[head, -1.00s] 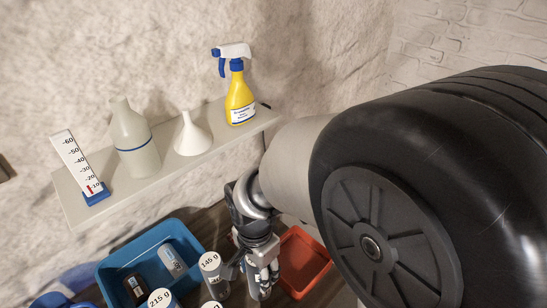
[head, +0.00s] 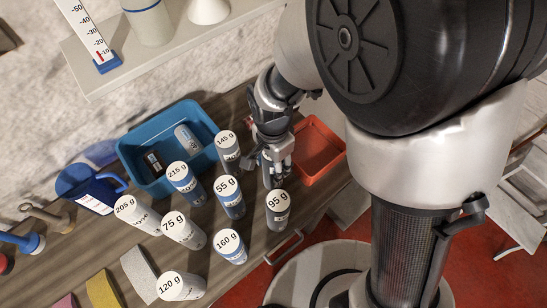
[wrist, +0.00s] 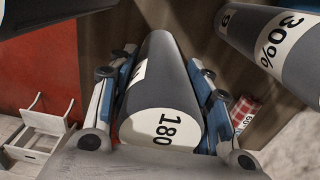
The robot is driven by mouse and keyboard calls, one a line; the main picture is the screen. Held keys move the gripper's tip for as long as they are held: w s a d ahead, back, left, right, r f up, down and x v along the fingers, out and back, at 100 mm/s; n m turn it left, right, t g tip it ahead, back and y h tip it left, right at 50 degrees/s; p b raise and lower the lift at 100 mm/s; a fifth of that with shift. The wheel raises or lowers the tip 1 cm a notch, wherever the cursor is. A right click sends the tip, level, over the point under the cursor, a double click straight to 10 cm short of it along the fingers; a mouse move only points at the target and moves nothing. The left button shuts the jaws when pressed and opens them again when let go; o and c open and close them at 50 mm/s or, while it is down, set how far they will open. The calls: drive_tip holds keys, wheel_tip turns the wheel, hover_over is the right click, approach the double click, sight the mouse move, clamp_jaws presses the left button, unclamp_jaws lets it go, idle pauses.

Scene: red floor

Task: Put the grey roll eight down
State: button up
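A dark grey roll (wrist: 165,85) with a white end marked 180 fills the middle of the wrist view. My gripper (wrist: 160,98) has one blue-and-white finger on each side of it and appears closed against its sides. In the head view my gripper (head: 274,170) points down over the wooden bench, between the 145 g roll (head: 229,158) and the red tray. The held roll is mostly hidden there by the fingers, and I cannot tell whether its base touches the bench.
Several rolls stand close by, including 55 g (head: 231,200) and 95 g (head: 276,215). A blue bin (head: 135,155) is behind left, a red tray (head: 335,168) right. Another dark roll marked 30% (wrist: 275,45) is near the gripper. A shelf (head: 130,62) runs above.

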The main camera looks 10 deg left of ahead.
drive_tip(key=o, duration=0.5)
drive_tip(key=shift+c, duration=0.2)
wheel_tip(320, 180, up, 12)
drive_tip(key=p, duration=0.4)
drive_tip(key=shift+r, duration=0.1)
drive_tip(key=shift+d+r, duration=0.2)
drive_tip(key=shift+r, duration=0.15)
drive_tip(key=s+d+r+n+t, duration=0.2)
drive_tip(key=s+d+r+n, duration=0.2)
drive_tip(key=d, duration=0.6)
drive_tip(key=s+d+r+n+t, duration=0.2)
drive_tip(key=s+d+r+n, duration=0.2)
drive_tip(key=d+r, duration=0.5)
drive_tip(key=shift+s+d+t, duration=0.3)
drive_tip(key=shift+s+d, duration=0.25)
drive_tip(key=shift+s, duration=0.15)
